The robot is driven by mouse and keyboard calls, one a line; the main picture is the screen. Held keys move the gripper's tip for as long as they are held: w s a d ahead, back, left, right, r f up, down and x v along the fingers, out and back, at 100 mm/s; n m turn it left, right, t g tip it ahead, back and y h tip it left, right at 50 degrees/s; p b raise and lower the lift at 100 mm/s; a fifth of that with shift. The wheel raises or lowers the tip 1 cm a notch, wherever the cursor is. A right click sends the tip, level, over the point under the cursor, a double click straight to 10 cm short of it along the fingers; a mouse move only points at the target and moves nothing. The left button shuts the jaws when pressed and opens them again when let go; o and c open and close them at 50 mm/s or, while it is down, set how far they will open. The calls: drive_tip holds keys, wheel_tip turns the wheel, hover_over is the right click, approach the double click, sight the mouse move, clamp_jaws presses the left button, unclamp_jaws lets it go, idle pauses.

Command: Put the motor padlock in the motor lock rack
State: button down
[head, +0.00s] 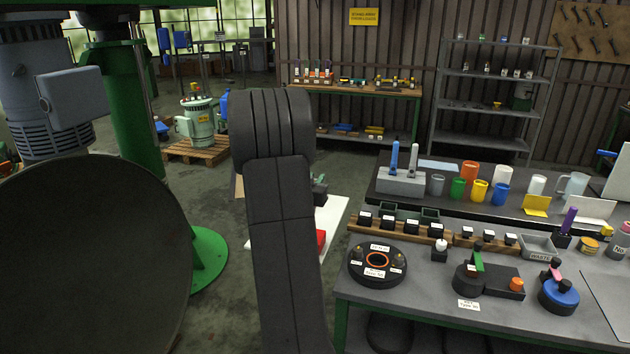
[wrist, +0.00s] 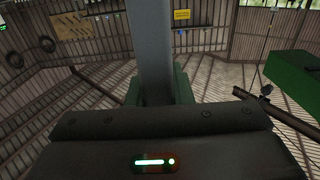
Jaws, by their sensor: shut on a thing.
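My arm fills the middle of the head view and hides most of my gripper. A small dark part that looks like my gripper (head: 320,190) shows past the arm's right side. In the wrist view a dark body with a green light (wrist: 155,150), which seems mine, fills the bottom. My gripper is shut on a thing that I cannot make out. A wooden rack (head: 445,234) on the front bench holds several small black items with white labels. I cannot tell whether it is the motor lock rack. No motor padlock can be made out.
The front bench (head: 425,316) stands at the right, with a round black fixture (head: 378,263) and a blue round part (head: 558,294) on it. A green column (head: 131,105) with a round base stands at the left. Some floor between them is open.

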drive_tip(key=shift+s+d, duration=0.15)
drive_tip(key=shift+s, duration=0.2)
drive_tip(key=shift+w+f, duration=0.2)
drive_tip(key=shift+w, duration=0.1)
drive_tip(key=shift+s, duration=0.1)
drive_tip(key=shift+f+b, duration=2.75)
drive_tip(key=shift+f, duration=0.15)
drive_tip(key=shift+f+b, duration=0.1)
drive_tip(key=shift+b, duration=0.35)
drive_tip(key=shift+f+b, duration=0.3)
drive_tip(key=shift+f, duration=0.05)
drive_tip(key=shift+f+b, duration=1.55)
drive_tip(key=shift+f, duration=0.2)
